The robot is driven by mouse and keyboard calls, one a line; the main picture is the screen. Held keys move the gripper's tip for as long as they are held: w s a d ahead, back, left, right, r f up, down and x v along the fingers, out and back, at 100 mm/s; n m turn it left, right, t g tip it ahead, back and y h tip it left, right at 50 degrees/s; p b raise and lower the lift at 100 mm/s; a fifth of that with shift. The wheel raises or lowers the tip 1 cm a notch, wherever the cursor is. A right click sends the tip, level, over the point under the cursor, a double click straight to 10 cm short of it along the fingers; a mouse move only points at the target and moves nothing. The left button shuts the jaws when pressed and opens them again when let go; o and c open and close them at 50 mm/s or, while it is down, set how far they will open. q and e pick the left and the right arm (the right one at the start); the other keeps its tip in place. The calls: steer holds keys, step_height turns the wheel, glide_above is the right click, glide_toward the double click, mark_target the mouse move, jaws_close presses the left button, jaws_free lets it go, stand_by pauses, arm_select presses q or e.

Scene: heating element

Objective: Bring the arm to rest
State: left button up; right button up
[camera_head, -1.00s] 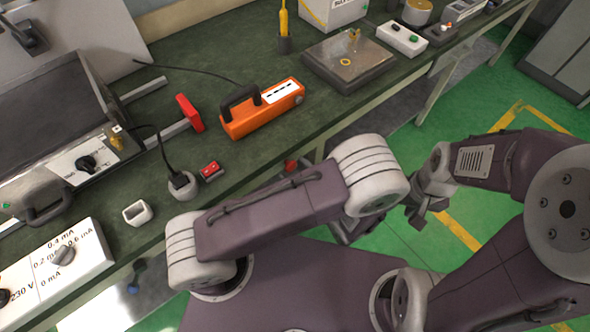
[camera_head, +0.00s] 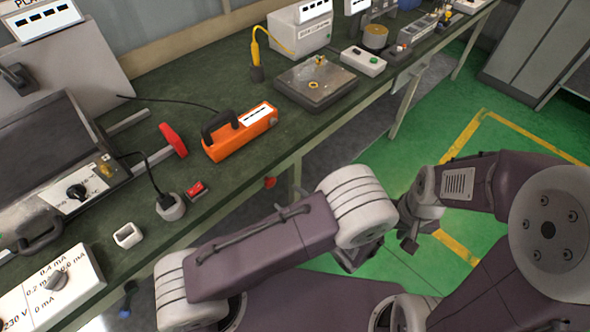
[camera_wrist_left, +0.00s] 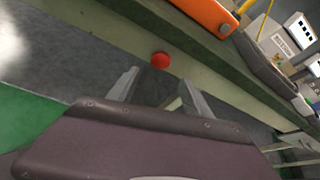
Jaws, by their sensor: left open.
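My left arm is folded in front of the bench in the head view, and its gripper (camera_head: 346,262) is mostly hidden behind the pale arm joint. In the left wrist view my left gripper (camera_wrist_left: 158,95) has its two fingers apart with nothing between them. It is off the bench's front edge, with a red round knob (camera_wrist_left: 160,60) on that edge beyond the fingertips. My right gripper (camera_head: 409,242) hangs over the green floor, small and dark; its opening cannot be made out.
The green-topped bench (camera_head: 330,125) runs along the left and back. Green floor (camera_head: 470,150) is clear to the right.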

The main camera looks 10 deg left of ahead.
arm_select(q)
steer(key=a+r+n+g+p, duration=0.1)
steer(key=a+r+n+g, duration=0.1)
steer(key=a+r+n, duration=0.1)
steer(key=a+r+n+g+y+p, duration=0.1)
steer(key=a+r+n+g+p, duration=0.1)
steer(key=a+r, duration=0.3)
steer(key=a+r+n+g+p, duration=0.2)
steer(key=a+r+n, duration=0.2)
steer(key=a+r, duration=0.1)
steer(key=shift+w+a+n+g+y, duration=0.15)
steer(key=shift+w+a+n+g, duration=0.05)
steer(key=shift+a, duration=0.2)
steer(key=shift+w+a+n+g+y, duration=0.15)
steer(key=shift+a+n+g, duration=0.05)
steer(key=shift+a, duration=0.15)
steer(key=s+a+r+n+g+h+p, duration=0.25)
steer(key=s+a+n+g+h, duration=0.2)
steer(key=s+n, duration=0.35)
steer(key=d+f+n+t+h, duration=0.1)
steer(key=d+n+t+h, duration=0.2)
steer(key=d+n+h, duration=0.2)
steer(key=d+h, duration=0.2)
steer(key=d, duration=0.2)
steer(key=shift+s+d, duration=0.35)
